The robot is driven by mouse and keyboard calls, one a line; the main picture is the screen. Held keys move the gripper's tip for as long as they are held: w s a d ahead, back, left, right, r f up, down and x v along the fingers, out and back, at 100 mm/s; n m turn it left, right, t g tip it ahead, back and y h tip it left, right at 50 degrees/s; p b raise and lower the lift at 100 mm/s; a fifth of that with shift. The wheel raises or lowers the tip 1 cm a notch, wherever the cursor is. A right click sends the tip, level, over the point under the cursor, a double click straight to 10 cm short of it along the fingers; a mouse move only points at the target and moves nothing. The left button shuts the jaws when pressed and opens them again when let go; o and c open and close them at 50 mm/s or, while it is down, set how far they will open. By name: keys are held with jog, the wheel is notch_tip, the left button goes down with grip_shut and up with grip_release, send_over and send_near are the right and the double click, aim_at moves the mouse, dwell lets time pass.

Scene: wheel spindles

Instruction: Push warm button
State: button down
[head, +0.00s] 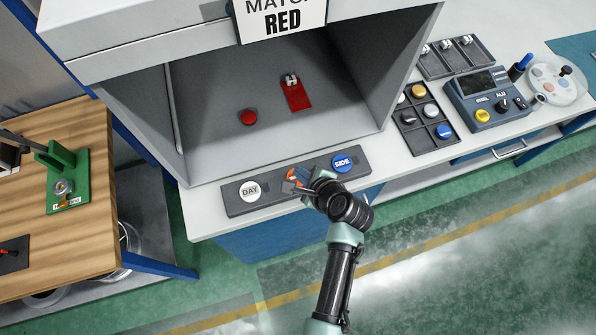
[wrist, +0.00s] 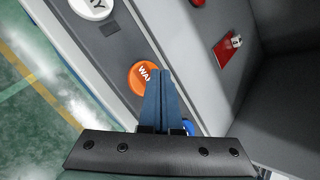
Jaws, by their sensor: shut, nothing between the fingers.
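The warm button is the orange round button on the grey button strip (head: 228,204). In the head view the orange button (head: 292,174) is partly hidden by my gripper (head: 294,184). In the wrist view the orange button (wrist: 139,76) shows part of its white lettering, "WA". My gripper (wrist: 160,75) is shut and empty, its fingertips at the right edge of the orange button in that picture. I cannot tell whether they touch it. The white "DAY" button (head: 250,191) is left of it and the blue "SIDE" button (head: 343,162) is right of it.
Behind the strip is a grey booth (head: 215,135) with a red disc (head: 248,117) and a red card (head: 296,95) inside. A sign (head: 283,20) reads "RED". Right of the booth are a sorting tray (head: 424,122) and a control box (head: 486,98). A wooden bench (head: 60,240) stands left.

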jog(key=shift+r+p, duration=2.7)
jog(key=shift+r, duration=0.1)
jog(key=shift+f, duration=0.1)
